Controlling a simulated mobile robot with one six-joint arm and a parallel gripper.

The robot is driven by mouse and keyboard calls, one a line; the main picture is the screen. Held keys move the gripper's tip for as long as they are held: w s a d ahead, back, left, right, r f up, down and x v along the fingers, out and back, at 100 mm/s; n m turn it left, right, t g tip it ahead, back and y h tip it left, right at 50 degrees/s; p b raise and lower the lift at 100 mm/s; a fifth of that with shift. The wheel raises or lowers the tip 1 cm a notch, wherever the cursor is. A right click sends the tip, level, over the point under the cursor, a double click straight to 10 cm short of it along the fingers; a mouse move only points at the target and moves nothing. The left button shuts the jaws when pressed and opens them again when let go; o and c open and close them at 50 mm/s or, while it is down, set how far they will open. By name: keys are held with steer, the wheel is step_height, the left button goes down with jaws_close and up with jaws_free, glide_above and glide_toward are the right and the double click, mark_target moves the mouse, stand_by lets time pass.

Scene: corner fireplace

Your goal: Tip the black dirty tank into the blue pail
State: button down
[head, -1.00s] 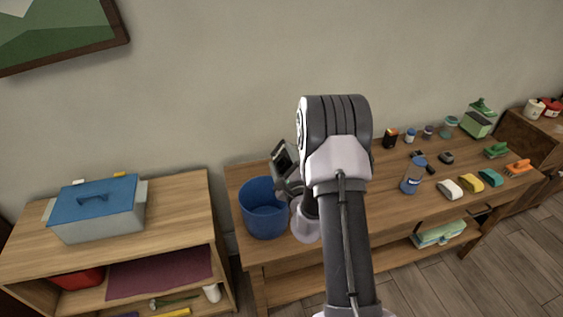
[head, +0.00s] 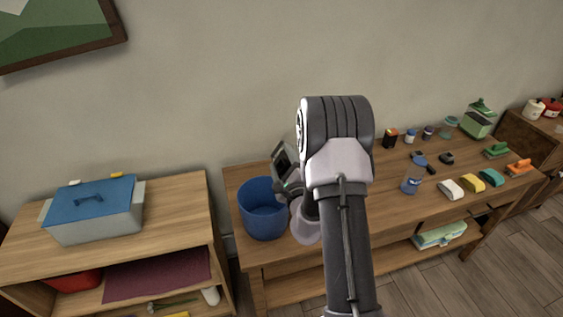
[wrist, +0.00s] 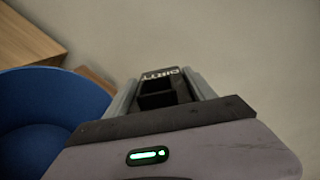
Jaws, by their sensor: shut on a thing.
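The black tank (wrist: 160,92), with lettering that reads like "DIRTY", sits between the grey jaws of my gripper (wrist: 163,98) in the wrist view. My gripper is shut on it. In the head view the tank (head: 284,160) is a small dark box held above the right rear side of the blue pail, apart from it and looking tilted. The blue pail (head: 262,212) stands upright on the wooden bench, left of my arm. It also shows at the left of the wrist view (wrist: 50,120). My arm hides part of the gripper in the head view.
The bench (head: 395,212) holds a blue-topped jar (head: 411,184), sponges (head: 452,190), brushes and small bottles on its right side. A lower cabinet (head: 170,205) at left carries a blue-lidded box (head: 95,212). A wall stands close behind the bench.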

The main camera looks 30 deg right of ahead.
steer(key=shift+f, duration=0.1)
stand_by(0.4)
steer(key=shift+f+n+b, duration=0.2)
steer(key=shift+n+b, duration=0.1)
steer(key=shift+b, duration=0.25)
steer(key=shift+d+f+n+b, duration=0.1)
steer(key=shift+f+n+b, duration=0.4)
steer(key=shift+n+b, duration=0.5)
steer(key=shift+d+f+n+b, duration=0.1)
steer(key=shift+f+n+b, duration=0.5)
steer(key=shift+b, duration=0.6)
stand_by(0.8)
steer(key=shift+b, duration=0.35)
steer(key=shift+f+n, duration=0.2)
steer(key=shift+n, duration=0.3)
steer(key=shift+f+b, duration=0.1)
steer(key=shift+b, duration=0.4)
steer(key=shift+f+n+b, duration=0.15)
steer(key=shift+n+b, duration=0.2)
steer(key=shift+n, duration=0.05)
steer(key=shift+f, duration=0.1)
